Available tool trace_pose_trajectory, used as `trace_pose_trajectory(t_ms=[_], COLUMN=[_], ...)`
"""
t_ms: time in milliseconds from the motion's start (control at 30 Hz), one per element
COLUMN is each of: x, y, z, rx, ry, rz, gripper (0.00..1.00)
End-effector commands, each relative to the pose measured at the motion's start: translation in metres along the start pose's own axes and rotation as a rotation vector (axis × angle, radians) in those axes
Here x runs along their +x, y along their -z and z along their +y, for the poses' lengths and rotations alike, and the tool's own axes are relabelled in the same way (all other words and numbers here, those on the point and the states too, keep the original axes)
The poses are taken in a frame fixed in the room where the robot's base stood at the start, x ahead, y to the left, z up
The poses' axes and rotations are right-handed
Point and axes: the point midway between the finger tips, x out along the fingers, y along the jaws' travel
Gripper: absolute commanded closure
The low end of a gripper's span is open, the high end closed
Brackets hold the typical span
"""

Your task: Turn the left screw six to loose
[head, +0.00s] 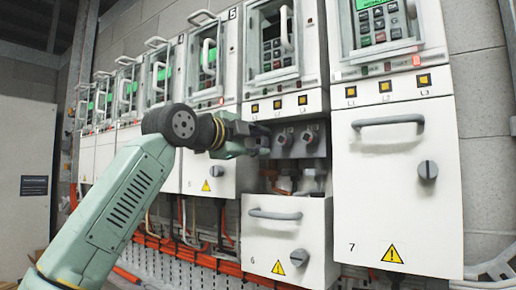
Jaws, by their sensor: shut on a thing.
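Compartment six's front panel (285,232), white with a grey handle and marked 6, sits low, leaving a recess above it. In that recess is a dark grey block with two round screws in plain sight, a middle one (285,138) and a right one (309,136). My gripper (263,141) reaches in from the left at the block's left end. It is shut at the place of the left screw, which its jaws hide. How far that screw is turned cannot be seen.
Compartment seven's closed white door (399,180), with a handle and round knob, stands to the right. Above are display units with glass covers and handles (283,40). More cabinets run left behind my arm. Orange cables (215,262) run along the bottom.

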Motion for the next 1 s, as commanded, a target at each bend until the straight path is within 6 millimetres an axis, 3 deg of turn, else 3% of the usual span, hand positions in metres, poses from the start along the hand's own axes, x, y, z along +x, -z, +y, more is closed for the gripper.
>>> trace_pose_trajectory(t_ms=[300, 800, 833, 1000], x=[-0.0001, -0.0001, -0.0001, -0.0001], y=[-0.0004, -0.0003, -0.0003, -0.0002], z=[0.0005, -0.0002, -0.0002, -0.0001], rx=[-0.11, -0.129, -0.129, -0.129], ry=[0.0, 0.0, 0.0, 0.0], rz=[-0.001, 0.0, 0.0, 0.0], gripper=[1.0, 1.0, 0.72, 0.6])
